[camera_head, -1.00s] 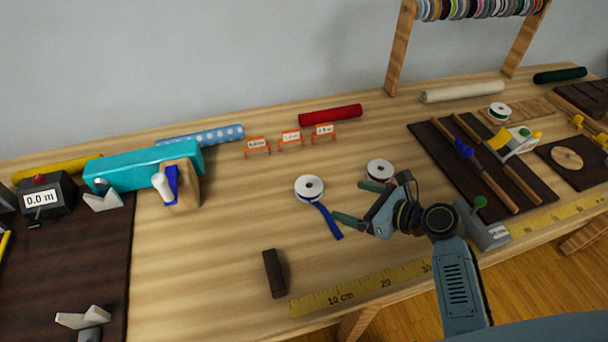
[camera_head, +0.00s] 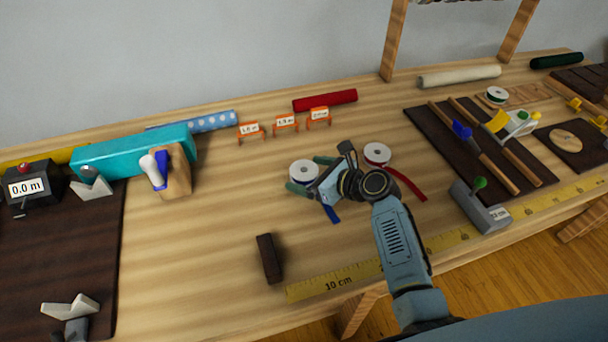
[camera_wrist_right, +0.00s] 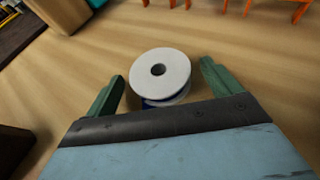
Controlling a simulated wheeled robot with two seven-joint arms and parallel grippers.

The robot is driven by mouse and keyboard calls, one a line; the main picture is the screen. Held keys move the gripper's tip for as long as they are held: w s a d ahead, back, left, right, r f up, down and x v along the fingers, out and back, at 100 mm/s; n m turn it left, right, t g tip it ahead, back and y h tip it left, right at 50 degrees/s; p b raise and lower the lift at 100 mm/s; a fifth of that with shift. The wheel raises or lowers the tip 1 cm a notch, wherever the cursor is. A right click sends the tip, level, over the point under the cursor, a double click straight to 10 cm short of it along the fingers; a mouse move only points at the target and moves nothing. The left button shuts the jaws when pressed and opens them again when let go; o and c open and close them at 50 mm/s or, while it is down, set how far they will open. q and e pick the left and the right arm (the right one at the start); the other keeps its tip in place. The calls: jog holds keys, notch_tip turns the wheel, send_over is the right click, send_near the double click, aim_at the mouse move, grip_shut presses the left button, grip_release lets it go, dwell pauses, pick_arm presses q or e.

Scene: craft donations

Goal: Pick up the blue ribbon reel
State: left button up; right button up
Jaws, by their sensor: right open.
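The blue ribbon reel (camera_head: 303,171) has a white round flange with a dark hub hole and lies flat on the wooden table. The end of its blue ribbon (camera_head: 333,214) shows below my gripper. My right gripper (camera_head: 308,173) is open at the reel, its green fingers partly hiding it. In the right wrist view, the reel (camera_wrist_right: 160,74) sits between and slightly beyond the two spread fingertips (camera_wrist_right: 163,80), with a gap on each side. A trace of blue shows under its white flange. My left gripper is not in view.
A second white reel with red ribbon (camera_head: 377,153) lies just right of my gripper. A dark block (camera_head: 269,258) and a yellow ruler strip (camera_head: 310,289) lie nearer the front edge. Small orange signs (camera_head: 285,123) stand behind. Table left of the reel is clear.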

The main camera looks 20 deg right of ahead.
jog(key=c, duration=1.1)
